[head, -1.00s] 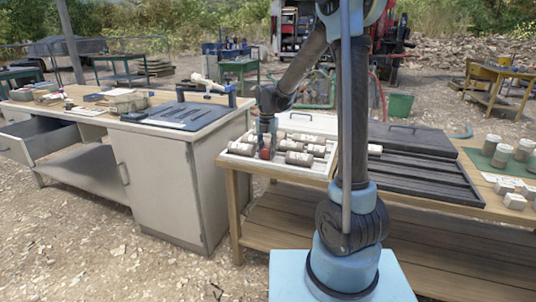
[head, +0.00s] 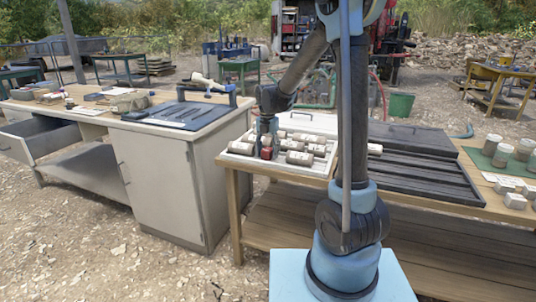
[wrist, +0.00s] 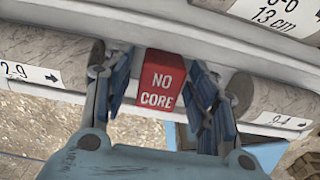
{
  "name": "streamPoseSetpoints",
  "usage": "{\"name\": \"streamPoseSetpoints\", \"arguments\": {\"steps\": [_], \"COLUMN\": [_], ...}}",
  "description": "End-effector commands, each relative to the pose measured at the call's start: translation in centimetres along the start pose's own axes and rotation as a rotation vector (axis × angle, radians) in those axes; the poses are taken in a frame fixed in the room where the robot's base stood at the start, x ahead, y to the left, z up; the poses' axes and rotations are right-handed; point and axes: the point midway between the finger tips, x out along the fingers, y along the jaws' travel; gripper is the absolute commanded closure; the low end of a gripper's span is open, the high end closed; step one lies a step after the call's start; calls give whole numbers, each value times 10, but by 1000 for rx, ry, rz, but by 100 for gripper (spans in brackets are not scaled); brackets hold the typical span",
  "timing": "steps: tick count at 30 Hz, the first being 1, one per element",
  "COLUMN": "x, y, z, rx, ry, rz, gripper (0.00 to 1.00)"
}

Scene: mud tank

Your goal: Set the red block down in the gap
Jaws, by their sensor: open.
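The red block (wrist: 162,85), lettered NO CORE, sits upright in the white tray (wrist: 130,17), in the gap between two grey core pieces in one row. The core piece marked 2-9 (wrist: 50,50) is to its left and another core piece (wrist: 270,98) to its right in the wrist view. My gripper (wrist: 157,68) is open, with one finger on each side of the block; light gaps show between fingers and block. In the head view the block (head: 266,153) shows at the tray's near left, below my gripper (head: 266,143). The block's underside is hidden.
Several other core pieces (head: 299,158) lie in the tray's right part. The tray stands on a wooden table (head: 231,178); a dark ribbed tray (head: 425,170) lies to its right. A grey cabinet desk (head: 190,190) stands to the left.

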Motion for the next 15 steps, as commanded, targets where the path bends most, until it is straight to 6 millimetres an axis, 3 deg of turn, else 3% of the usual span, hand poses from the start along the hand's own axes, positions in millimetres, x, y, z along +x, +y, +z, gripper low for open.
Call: {"name": "streamPoseSetpoints", "arguments": {"steps": [15], "x": [-81], "y": [-1], "z": [0], "rx": [1], "ry": [0], "rz": [0], "gripper": [47]}}
